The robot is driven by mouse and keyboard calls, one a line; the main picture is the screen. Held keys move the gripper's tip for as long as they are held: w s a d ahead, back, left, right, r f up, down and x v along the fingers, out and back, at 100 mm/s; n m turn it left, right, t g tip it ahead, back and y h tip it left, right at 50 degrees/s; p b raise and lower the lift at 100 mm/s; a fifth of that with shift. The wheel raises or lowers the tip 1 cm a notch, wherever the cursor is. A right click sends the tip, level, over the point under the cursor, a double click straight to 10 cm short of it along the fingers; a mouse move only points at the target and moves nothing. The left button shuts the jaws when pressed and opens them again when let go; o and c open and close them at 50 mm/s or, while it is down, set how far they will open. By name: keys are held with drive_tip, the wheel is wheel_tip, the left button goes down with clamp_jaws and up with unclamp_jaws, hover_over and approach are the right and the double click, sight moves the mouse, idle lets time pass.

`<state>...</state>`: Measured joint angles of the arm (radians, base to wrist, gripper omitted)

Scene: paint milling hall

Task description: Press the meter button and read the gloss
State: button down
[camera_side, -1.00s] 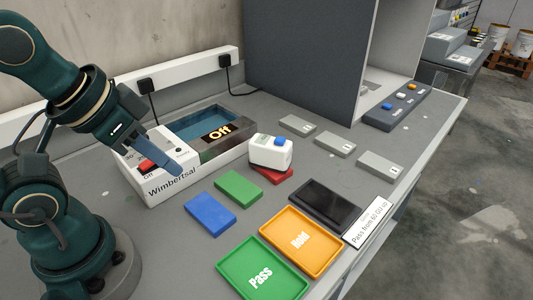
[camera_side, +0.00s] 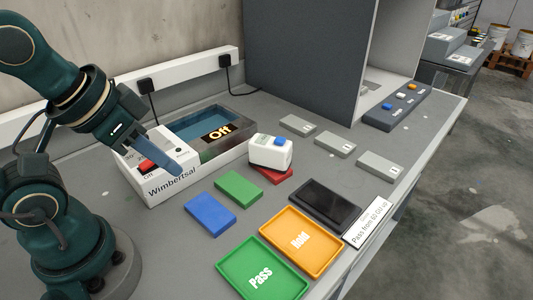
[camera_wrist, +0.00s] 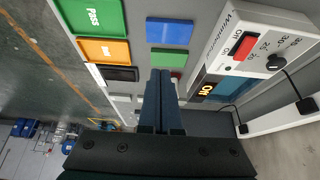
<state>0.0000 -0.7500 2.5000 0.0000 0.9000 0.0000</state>
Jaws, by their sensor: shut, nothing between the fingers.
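The white meter (camera_side: 269,155) with a blue button (camera_side: 279,141) on top sits on a red panel (camera_side: 272,175). The meter is hidden behind my fingers in the wrist view. A dark, blank screen (camera_side: 325,206) lies by a card (camera_side: 368,224) reading "Pass from 60 GU up". My gripper (camera_side: 176,171) is shut and empty, above the front of the white Wimbertsal box, left of the meter and apart from it. Its closed fingers (camera_wrist: 160,75) point over the bench in the wrist view. A blue panel (camera_side: 209,214) and a green panel (camera_side: 238,188) lie flat between.
A green Pass tray (camera_side: 249,291) and an orange Hold tray (camera_side: 273,236) lie empty at the front. The Wimbertsal unit (camera_side: 160,188) has a red switch and a display reading "Off" (camera_side: 217,133). Grey labelled blocks (camera_side: 297,125) and a button box (camera_side: 395,112) stand behind, beside a tall grey booth.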

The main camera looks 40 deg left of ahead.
idle(0.3)
drive_tip(key=w+a+r+m+t, duration=0.1)
drive_tip(key=w+r+m+t, duration=0.2)
drive_tip(key=w, duration=0.5)
drive_tip(key=w+r+m+t, duration=0.1)
drive_tip(key=w+r+m, duration=0.2)
drive_tip(key=w+r, duration=0.35)
drive_tip(key=m+y, duration=0.1)
drive_tip(key=m, duration=0.1)
hover_over(275, 141)
drive_tip(key=shift+f, duration=2.8)
drive_tip(key=shift+f, duration=4.4)
